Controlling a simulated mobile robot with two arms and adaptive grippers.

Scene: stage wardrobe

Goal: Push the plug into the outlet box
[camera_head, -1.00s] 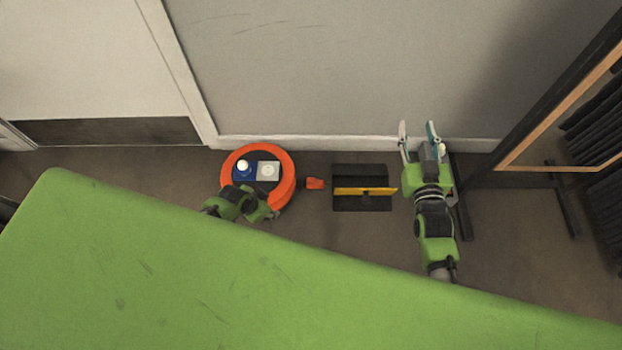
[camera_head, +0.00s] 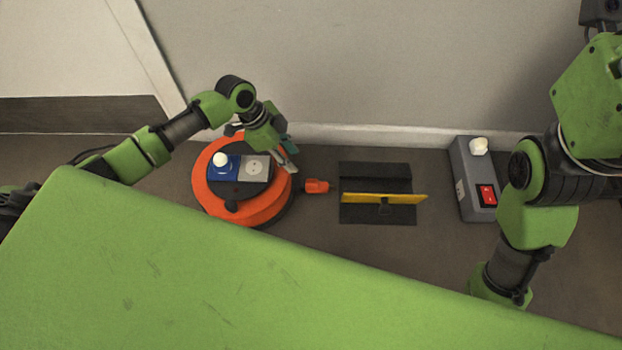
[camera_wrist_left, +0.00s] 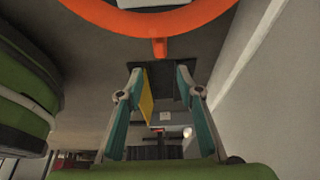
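The orange plug (camera_head: 318,186) lies on the floor at the right edge of an orange cable reel (camera_head: 210,195); an orange part at the reel's rim shows in the left wrist view (camera_wrist_left: 159,47). The grey outlet box (camera_head: 468,165), with a red switch and a white knob, stands further right by the wall, a socket on its left side. My left gripper (camera_head: 288,158) is over the reel's right side, apart from the plug. Its fingers are spread and empty in the left wrist view (camera_wrist_left: 159,80). My right arm is at the right; its gripper is not visible.
A black floor piece (camera_head: 375,170) with a raised yellow flap (camera_head: 385,198) lies between the plug and the outlet box. The wall (camera_head: 360,70) runs close behind. A green surface (camera_head: 200,290) covers the front of the head view.

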